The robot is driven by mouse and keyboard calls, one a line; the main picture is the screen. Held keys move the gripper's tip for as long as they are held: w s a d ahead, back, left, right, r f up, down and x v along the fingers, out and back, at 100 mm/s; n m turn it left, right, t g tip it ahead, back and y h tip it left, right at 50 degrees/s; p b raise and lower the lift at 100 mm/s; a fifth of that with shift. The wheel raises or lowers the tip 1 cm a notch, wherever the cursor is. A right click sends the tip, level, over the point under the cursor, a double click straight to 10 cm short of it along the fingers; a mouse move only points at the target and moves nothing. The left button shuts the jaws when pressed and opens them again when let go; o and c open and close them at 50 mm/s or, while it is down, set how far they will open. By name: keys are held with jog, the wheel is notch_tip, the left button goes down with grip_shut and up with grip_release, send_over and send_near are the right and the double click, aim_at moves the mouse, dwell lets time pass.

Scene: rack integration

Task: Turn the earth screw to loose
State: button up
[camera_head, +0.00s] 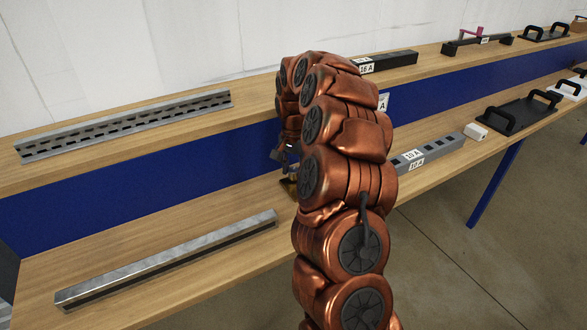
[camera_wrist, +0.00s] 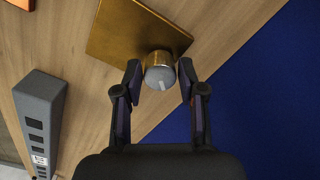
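The earth screw (camera_wrist: 160,72) shows in the wrist view as a round knob with a grey face, a light pointer mark and a brass-coloured side. It stands on a brass-coloured plate (camera_wrist: 118,32) on the wooden shelf. My gripper (camera_wrist: 160,80) has its two fingers spread, one on each side of the knob. The fingertips are very close to its sides; I cannot tell if they touch. In the head view my copper-coloured arm hides most of the gripper, and only a bit of the brass plate (camera_head: 289,187) shows; the knob is hidden there.
A grey socket strip (camera_wrist: 40,110) lies left of the plate in the wrist view. A blue panel (camera_wrist: 262,90) is close on the right. In the head view, a metal rail (camera_head: 170,260) lies on the lower shelf and a slotted rail (camera_head: 125,124) on the upper shelf.

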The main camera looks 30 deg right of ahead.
aim_at(294, 170)
grip_shut()
jog(key=shift+n, duration=2.4)
jog(key=shift+o, duration=2.2)
grip_release()
notch_tip(294, 170, up, 12)
